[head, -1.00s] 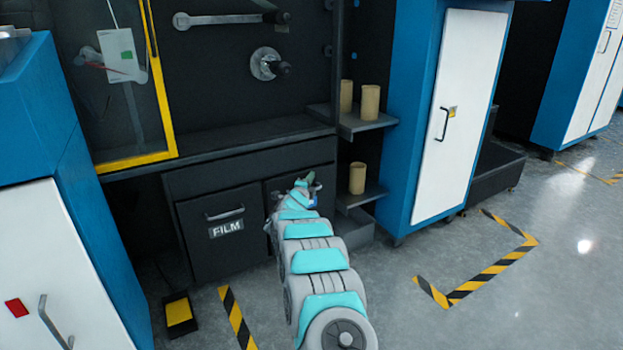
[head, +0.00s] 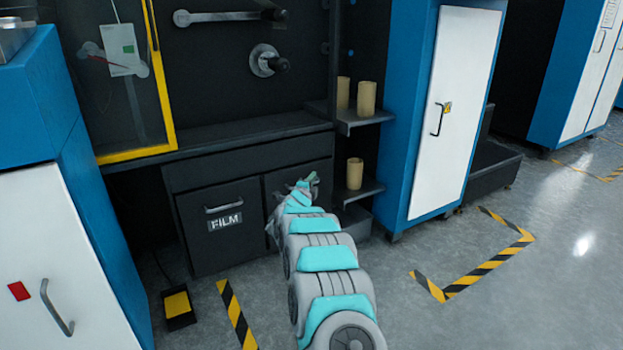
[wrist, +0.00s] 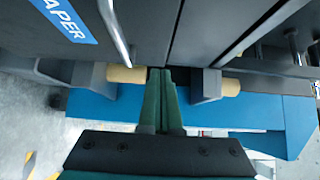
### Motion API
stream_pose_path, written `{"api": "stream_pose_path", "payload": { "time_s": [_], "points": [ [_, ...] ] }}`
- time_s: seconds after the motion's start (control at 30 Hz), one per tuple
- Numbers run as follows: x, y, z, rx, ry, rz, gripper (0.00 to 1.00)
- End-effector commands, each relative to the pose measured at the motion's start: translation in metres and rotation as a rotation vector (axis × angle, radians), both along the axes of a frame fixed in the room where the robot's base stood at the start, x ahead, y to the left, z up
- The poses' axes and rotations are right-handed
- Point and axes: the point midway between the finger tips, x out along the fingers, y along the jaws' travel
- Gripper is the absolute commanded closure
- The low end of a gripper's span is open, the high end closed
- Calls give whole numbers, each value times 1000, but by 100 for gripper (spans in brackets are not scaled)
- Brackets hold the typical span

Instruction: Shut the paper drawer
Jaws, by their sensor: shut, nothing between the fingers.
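The paper drawer (head: 281,180) is the dark front to the right of the FILM drawer (head: 210,246). In the head view my arm covers most of it, and its front looks about level with the FILM drawer. In the wrist view part of its blue label (wrist: 65,18), reading "APER", and its bar handle (wrist: 114,32) show at the upper left. My gripper (head: 309,182) is in front of the drawer's upper right part. In the wrist view its green fingers (wrist: 162,72) are together and empty, pointing toward the dark front. I cannot tell whether they touch it.
Shelves (head: 366,125) with tan rolls (head: 355,173) stand just right of the drawer. A blue cabinet with a white door (head: 455,130) is beyond them. A yellow-topped pedal (head: 178,307) and striped floor tape (head: 237,313) lie in front. Floor at right is open.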

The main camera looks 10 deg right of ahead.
Motion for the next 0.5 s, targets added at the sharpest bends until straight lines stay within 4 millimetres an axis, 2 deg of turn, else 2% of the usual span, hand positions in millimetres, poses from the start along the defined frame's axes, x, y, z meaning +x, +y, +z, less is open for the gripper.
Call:
{"api": "stream_pose_path", "payload": {
  "time_s": [0.5],
  "points": [
    [-57, 29, 1, 1, 0, 2, 100]
  ]
}}
